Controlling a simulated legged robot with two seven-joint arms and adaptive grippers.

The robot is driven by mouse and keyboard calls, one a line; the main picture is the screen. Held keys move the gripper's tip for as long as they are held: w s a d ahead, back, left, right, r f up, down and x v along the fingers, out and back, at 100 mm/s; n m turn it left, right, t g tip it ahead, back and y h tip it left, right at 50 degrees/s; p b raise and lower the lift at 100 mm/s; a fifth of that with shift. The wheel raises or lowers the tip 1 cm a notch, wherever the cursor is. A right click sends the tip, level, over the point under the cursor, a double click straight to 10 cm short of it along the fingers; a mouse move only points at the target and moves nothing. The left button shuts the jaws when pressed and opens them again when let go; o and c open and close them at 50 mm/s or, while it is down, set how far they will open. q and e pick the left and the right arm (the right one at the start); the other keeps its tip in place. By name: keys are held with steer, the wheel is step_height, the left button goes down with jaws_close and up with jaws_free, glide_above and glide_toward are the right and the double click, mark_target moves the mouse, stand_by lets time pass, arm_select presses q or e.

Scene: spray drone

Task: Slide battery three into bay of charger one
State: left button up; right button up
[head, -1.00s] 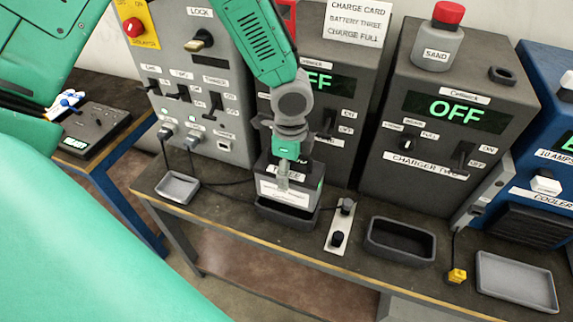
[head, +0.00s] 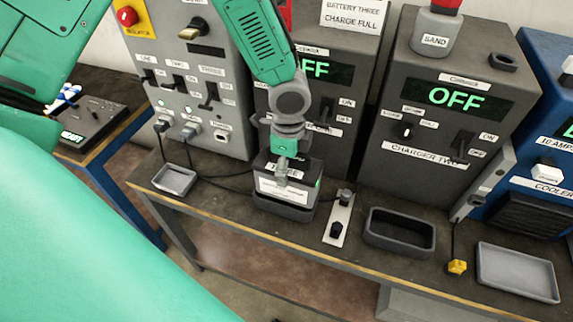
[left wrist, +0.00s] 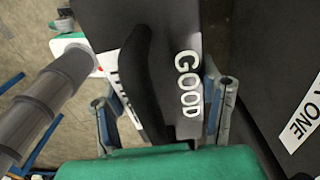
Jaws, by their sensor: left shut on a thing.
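Battery three (head: 284,187) is a dark block with a white front label and a name label reading THREE, partly covered. My left gripper (head: 286,166) is shut on its black handle (left wrist: 150,75) from above. The battery stands upright over the dark bay tray (head: 284,212) of charger one (head: 333,92), its lower part within the rim. Whether it rests on the bottom is hidden. In the left wrist view, the battery (left wrist: 187,122) shows a GOOD label, and the fingers flank the handle. Charger one's label (left wrist: 303,122) is beside it. My right gripper is not in view.
Charger two (head: 440,120) stands to the right, its empty bay (head: 402,250) in front. A small grey tray (head: 174,180) is left, a larger one (head: 518,288) far right.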

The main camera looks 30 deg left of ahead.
arm_select(q)
steer(key=shift+r, duration=0.1)
steer(key=shift+a, duration=0.65)
steer(key=shift+d+p, duration=0.3)
steer(key=shift+d, duration=0.4)
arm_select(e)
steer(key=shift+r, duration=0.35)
arm_select(q)
steer(key=shift+a, duration=0.35)
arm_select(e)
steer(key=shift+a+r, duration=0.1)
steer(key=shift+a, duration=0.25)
arm_select(q)
steer(key=shift+d+p, duration=0.3)
steer(key=shift+d, duration=0.05)
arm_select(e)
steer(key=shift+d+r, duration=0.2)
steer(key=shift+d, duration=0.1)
arm_select(q)
steer(key=shift+a+f, duration=0.2)
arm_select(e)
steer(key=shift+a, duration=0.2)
arm_select(q)
steer(key=shift+d+f+b, duration=0.15)
steer(key=shift+f+b, duration=0.2)
steer(key=shift+f, duration=0.05)
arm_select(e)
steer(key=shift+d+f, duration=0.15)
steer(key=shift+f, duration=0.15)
